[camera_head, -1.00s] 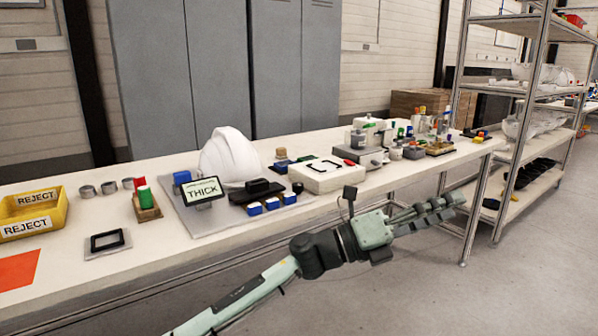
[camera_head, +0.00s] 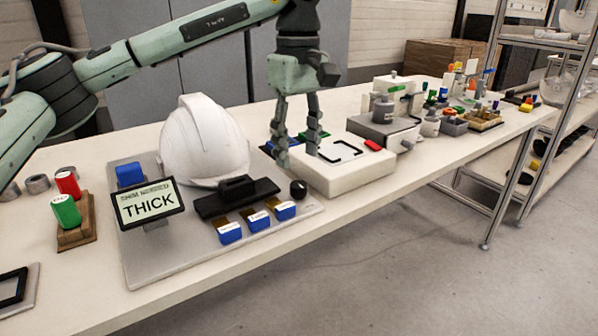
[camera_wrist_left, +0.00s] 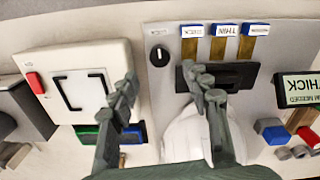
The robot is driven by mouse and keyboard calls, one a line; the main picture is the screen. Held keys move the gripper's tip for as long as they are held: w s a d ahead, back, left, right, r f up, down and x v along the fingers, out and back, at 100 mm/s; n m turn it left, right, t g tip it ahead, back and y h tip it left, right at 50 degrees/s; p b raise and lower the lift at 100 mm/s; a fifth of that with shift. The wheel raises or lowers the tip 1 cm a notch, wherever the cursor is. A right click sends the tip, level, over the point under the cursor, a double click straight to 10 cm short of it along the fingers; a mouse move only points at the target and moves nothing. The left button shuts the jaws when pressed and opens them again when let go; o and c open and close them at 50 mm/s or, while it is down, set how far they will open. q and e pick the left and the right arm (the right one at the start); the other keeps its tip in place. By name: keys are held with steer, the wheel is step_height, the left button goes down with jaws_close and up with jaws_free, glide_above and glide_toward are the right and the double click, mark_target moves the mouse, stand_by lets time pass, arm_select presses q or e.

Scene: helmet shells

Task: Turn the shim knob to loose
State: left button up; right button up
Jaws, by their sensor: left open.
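The shim knob (camera_head: 298,189) is a small round black knob at the right end of a grey board (camera_head: 135,268). In the left wrist view the knob (camera_wrist_left: 159,55) has a white pointer line and a label too small to read. My left gripper (camera_head: 297,155) points down, open and empty, above and behind the knob, close to the white box (camera_head: 350,178). In the left wrist view its fingers (camera_wrist_left: 160,80) are spread to either side below the knob, touching neither it nor its label. My right gripper is out of view.
A white helmet shell (camera_head: 203,140), a black block (camera_head: 237,196), several blue labelled blocks (camera_head: 257,220) and a sign (camera_head: 148,204) reading THICK stand on the board. The white box has a red button (camera_head: 373,145). Grey equipment (camera_head: 385,130) stands farther right. The table's front strip is clear.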

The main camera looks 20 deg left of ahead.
mark_target(299, 185)
arm_select(q)
step_height(299, 185, down, 5)
steer(key=shift+s+f, duration=0.1)
steer(key=shift+f, duration=0.1)
steer(key=shift+d+f, duration=0.1)
steer(key=shift+f, duration=0.4)
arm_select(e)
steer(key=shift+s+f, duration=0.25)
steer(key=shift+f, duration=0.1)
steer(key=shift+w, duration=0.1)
arm_select(q)
steer(key=shift+c, duration=1.3)
jaws_close()
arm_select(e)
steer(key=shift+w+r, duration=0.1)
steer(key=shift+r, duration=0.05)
